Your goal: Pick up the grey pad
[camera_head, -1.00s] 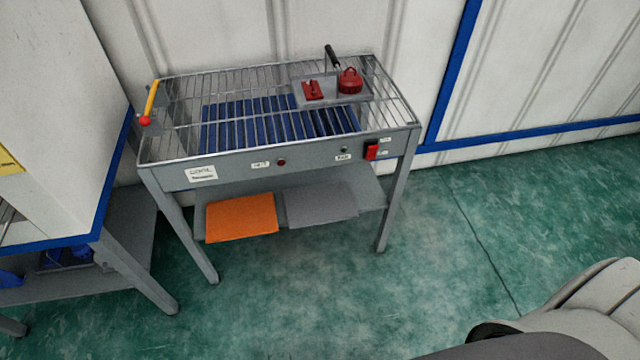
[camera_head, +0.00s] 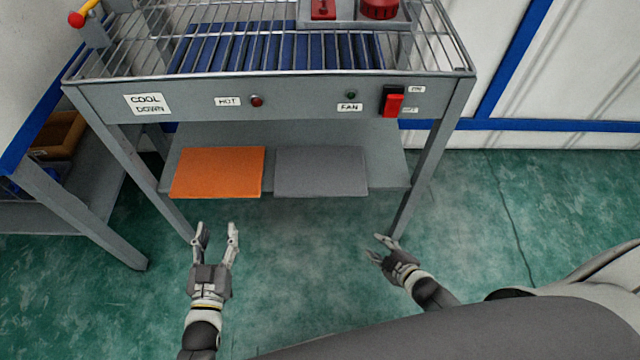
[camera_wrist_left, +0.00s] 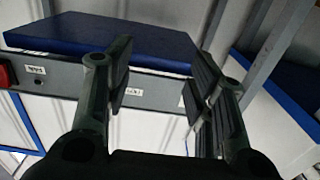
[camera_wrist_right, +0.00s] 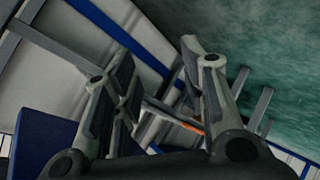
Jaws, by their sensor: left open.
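The grey pad (camera_head: 321,171) lies flat on the lower shelf of the cooling bench, at the shelf's front edge. An orange pad (camera_head: 217,172) lies just left of it. My left gripper (camera_head: 216,232) is open and empty, in front of and below the orange pad. Its spread fingers also show in the left wrist view (camera_wrist_left: 158,85). My right gripper (camera_head: 376,247) is open and empty, in front of the shelf and right of the grey pad. Its parted fingers show in the right wrist view (camera_wrist_right: 160,80). Neither gripper touches a pad. I cannot identify the grey pad in either wrist view.
The bench's wire rack (camera_head: 120,55) and labelled front panel (camera_head: 300,100) overhang the shelf (camera_head: 385,165). Bench legs (camera_head: 430,160) stand at both sides. A red switch (camera_head: 393,102) is on the panel. Another grey table (camera_head: 60,190) stands at left. The floor in front is clear.

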